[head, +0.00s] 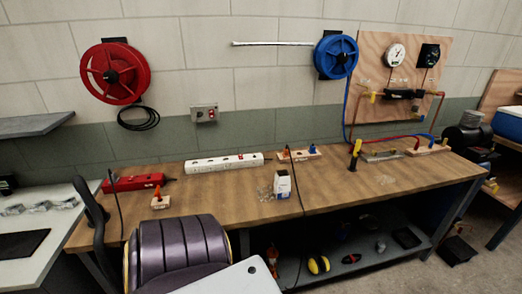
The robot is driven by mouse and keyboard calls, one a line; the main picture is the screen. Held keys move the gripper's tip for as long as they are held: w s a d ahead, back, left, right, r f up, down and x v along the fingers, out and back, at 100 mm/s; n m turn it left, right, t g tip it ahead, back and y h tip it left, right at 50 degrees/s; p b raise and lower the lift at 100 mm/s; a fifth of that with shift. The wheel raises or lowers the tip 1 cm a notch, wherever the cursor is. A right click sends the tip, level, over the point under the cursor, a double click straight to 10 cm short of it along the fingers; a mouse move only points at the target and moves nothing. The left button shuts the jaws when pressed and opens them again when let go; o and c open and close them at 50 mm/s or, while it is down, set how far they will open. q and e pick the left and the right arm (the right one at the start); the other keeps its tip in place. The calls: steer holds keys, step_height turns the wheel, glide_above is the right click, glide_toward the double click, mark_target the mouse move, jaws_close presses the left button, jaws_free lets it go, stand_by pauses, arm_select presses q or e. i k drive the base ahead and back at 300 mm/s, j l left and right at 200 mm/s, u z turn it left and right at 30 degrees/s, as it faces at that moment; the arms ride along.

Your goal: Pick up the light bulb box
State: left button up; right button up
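A small white box with a dark top (282,186) stands upright near the front edge of the wooden workbench, around its middle. It looks like the light bulb box, but its print is too small to read. Small clear objects (265,194) lie just to its left, too small to make out. Neither of my grippers shows in the head view, and nothing is seen touching the box.
The workbench (350,185) also carries a white power strip (224,163), a red tool-like item (138,183) and small wooden blocks with fittings. Bench space right of the box is mostly clear.

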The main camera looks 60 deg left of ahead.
mark_target(282, 182)
steer(key=u, duration=1.85)
steer(key=k, duration=0.1)
